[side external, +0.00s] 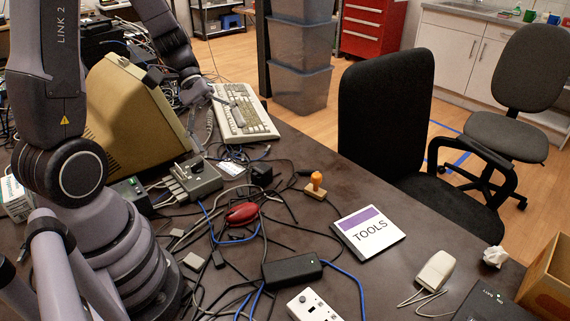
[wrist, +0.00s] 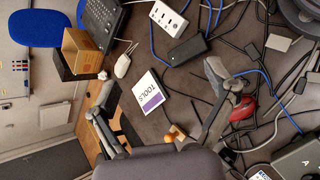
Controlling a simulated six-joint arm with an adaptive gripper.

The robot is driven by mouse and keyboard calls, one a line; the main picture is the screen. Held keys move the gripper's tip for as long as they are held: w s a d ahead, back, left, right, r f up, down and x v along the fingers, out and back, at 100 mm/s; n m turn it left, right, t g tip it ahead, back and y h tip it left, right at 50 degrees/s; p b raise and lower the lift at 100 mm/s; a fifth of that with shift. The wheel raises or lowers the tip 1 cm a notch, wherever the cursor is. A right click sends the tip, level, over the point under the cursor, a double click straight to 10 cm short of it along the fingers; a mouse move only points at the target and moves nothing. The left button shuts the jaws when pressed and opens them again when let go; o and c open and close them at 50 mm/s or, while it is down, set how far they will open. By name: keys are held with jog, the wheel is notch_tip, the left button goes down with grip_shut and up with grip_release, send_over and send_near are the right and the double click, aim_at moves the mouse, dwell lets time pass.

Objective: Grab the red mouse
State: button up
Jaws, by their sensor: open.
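The red mouse (side external: 242,213) lies on the dark table among tangled cables in the side external view. In the wrist view the red mouse (wrist: 242,109) is at the right, partly hidden behind my right-hand finger. My gripper (side external: 220,104) is beyond the mouse in the side external view, above the table near the keyboard, apart from the mouse. In the wrist view my gripper (wrist: 160,85) has its fingers wide apart with nothing between them in its grasp.
Cables, a black adapter (side external: 292,271), a grey box (side external: 196,178) and an orange-handled stamp (side external: 315,185) surround the mouse. A TOOLS booklet (side external: 368,233) and a white mouse (side external: 436,270) lie to the right. A beige monitor (side external: 132,115) and keyboard (side external: 240,112) stand behind.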

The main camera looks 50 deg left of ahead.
aim_at(257, 212)
jog(key=w+a+f+n+t, duration=0.1)
jog(key=a+f+n+t, duration=0.1)
jog(key=f+n, duration=0.3)
jog(key=w+a+f+n+t, duration=0.2)
jog(key=a+f+n+t, duration=0.1)
jog(key=f, duration=0.4)
jog(key=w+a+f+n+t+h, duration=0.1)
jog(key=a+f+n+t, duration=0.2)
jog(key=f+n+t, duration=0.2)
jog(key=shift+w+f+n, duration=0.2)
jog(key=shift+f+n, duration=0.05)
jog(key=shift+n, duration=0.4)
jog(key=shift+w+f+n, duration=0.2)
jog(key=shift+f+n, duration=0.05)
jog(key=shift+n, duration=0.4)
jog(key=f+n+y, duration=0.1)
jog(key=f, duration=0.1)
jog(key=s+a+f+n+t+y, duration=0.1)
jog(key=f+n, duration=0.1)
jog(key=f, duration=0.1)
jog(key=s+f+n+y, duration=0.1)
jog(key=f, duration=0.1)
jog(key=shift+s+a+f+n+t, duration=0.15)
jog(key=shift+a+f+n+t, duration=0.15)
jog(key=shift+n, duration=0.1)
jog(key=shift+d+f, duration=0.15)
jog(key=shift+f, duration=0.1)
jog(key=shift+x, duration=3.55)
jog(key=c, duration=1.2)
